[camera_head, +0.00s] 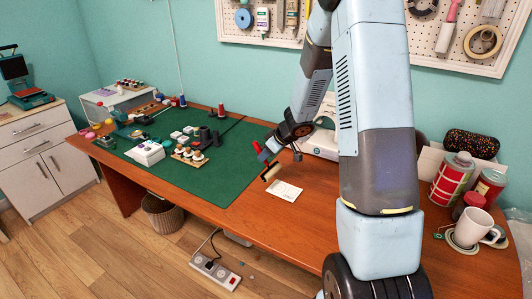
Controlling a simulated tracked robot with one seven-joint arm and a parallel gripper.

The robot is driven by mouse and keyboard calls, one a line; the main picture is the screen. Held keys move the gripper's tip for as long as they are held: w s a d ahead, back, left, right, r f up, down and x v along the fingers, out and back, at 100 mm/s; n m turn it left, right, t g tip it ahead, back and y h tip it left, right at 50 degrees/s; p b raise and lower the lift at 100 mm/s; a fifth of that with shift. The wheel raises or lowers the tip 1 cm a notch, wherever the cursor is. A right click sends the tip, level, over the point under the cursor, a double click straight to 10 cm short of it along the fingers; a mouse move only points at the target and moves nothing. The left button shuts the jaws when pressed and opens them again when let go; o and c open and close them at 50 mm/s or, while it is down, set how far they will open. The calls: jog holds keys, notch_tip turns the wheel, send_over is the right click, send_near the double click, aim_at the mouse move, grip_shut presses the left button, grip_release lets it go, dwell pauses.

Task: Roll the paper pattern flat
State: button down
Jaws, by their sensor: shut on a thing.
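A small white paper sheet (286,191) with faint marks lies on the bare wooden table just off the right end of the green mat. My gripper (267,158) is above the sheet's upper left and is shut on a small roller (271,173) with a red handle. The roller's dark frame and pale cylinder hang below my gripper, close to the sheet's upper left edge. I cannot tell from this view whether the cylinder touches the paper. The fingertips are small and partly hidden by the tool.
The green cutting mat (228,175) holds spools, small blocks and a white box (145,153). A white machine (322,140) stands partly hidden behind my arm. Tins (452,180) and a white mug (474,225) stand at right. Bare table lies right of the sheet.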

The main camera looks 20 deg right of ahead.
aim_at(270, 168)
jog(key=shift+f, duration=2.1)
jog(key=shift+f, duration=0.25)
jog(key=shift+s+d, duration=0.15)
jog(key=shift+s+d, duration=0.5)
jog(key=shift+s, duration=0.05)
jog(key=shift+s+d, duration=0.6)
jog(key=shift+s, duration=0.1)
jog(key=shift+s+d, duration=0.1)
jog(key=shift+s+d, duration=0.55)
jog(key=shift+s, duration=0.05)
